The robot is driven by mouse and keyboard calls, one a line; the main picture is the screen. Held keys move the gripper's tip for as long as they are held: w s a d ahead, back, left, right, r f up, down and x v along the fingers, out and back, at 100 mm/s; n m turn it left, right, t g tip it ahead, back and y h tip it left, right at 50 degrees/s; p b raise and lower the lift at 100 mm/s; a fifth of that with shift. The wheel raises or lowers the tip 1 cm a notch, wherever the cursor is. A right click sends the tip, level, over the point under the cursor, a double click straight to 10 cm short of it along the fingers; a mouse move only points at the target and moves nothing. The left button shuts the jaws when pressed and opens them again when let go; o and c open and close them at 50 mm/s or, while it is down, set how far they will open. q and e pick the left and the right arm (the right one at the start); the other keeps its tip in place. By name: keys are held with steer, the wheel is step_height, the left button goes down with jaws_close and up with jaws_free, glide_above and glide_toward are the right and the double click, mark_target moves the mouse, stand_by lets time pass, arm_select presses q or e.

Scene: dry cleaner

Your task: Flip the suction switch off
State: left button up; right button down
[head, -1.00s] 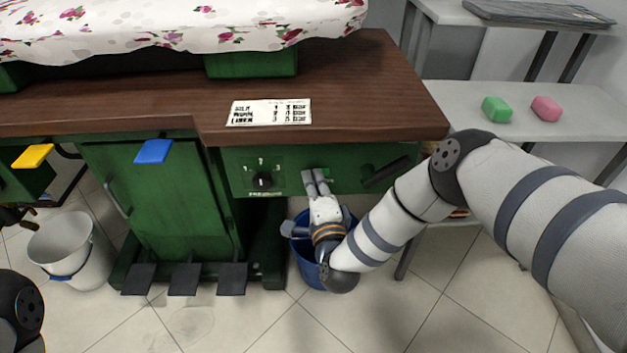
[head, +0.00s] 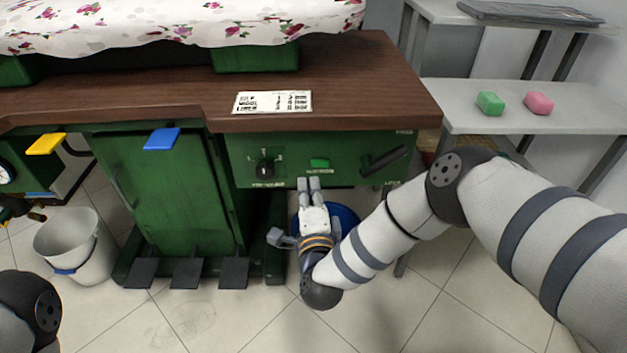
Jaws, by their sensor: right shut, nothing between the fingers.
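A green front panel (head: 340,148) sits under the brown tabletop. On it is a small bright green switch (head: 319,162) with a pale label below it, too small to read. It looks like the suction switch, but which way it is flipped is unclear. My right gripper (head: 309,183) is shut and empty, with its fingertips just below the label and the switch in full view. A black round knob (head: 265,168) is left of the switch and a black lever (head: 384,160) is right of it. My left arm shows only at the lower left edge; its gripper is out of view.
The tabletop (head: 370,90) overhangs the panel. A blue bucket (head: 345,215) stands below, partly behind my right gripper. Black pedals (head: 187,272) and a white bucket (head: 75,250) are at left. A grey shelf (head: 570,117) with green and pink blocks stands at right.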

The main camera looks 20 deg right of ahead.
steer(key=s+a, duration=0.2)
steer(key=s, duration=0.4)
steer(key=shift+s+a+f, duration=0.15)
steer(key=shift+a+f, duration=0.05)
steer(key=shift+a, duration=0.15)
